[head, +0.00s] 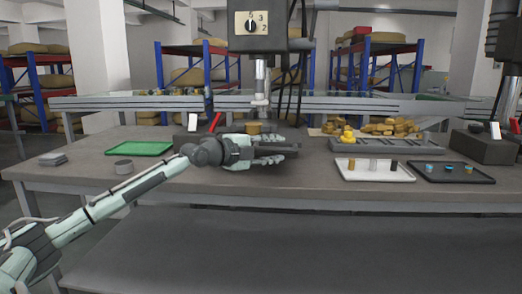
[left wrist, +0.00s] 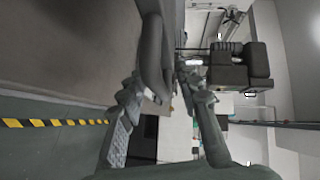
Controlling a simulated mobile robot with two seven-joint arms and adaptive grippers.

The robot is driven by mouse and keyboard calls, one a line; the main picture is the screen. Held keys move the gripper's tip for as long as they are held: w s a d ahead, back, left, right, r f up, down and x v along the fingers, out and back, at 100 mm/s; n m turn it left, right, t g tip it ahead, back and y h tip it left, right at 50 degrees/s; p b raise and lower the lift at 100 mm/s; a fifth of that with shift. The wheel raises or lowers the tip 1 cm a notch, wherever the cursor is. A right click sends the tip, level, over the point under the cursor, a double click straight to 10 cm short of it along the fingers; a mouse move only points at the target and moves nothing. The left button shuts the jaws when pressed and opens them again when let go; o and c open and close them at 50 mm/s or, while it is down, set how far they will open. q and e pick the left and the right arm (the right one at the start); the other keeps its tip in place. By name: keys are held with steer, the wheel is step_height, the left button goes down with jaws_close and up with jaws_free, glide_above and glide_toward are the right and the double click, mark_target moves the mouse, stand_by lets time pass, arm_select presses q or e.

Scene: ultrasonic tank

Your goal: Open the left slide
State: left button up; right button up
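My left gripper (head: 277,150) reaches in from the left to the front of the central machine (head: 262,38), over the front part of the grey table. Its two fingers are spread, one above the other, with a dark grey flat part (head: 290,148) between or just behind them. In the left wrist view the fingers (left wrist: 160,95) also stand apart, and a grey rounded bar (left wrist: 153,50) reaches into the gap. I cannot tell whether they touch it, or whether it belongs to the left slide. The slide itself is not clearly seen. My right gripper is out of view.
A dark box (head: 480,147) stands at right. The front left tabletop is mostly clear.

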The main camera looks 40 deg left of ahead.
arm_select(q)
steer(key=v, duration=0.4)
steer(key=shift+s+a+f, duration=0.15)
steer(key=shift+s+a, duration=0.05)
steer(key=shift+s+d+r, duration=0.1)
steer(key=shift+s+r, duration=0.15)
steer(key=shift+s, duration=0.6)
steer(key=shift+v, duration=2.75)
steer(key=shift+r, duration=0.2)
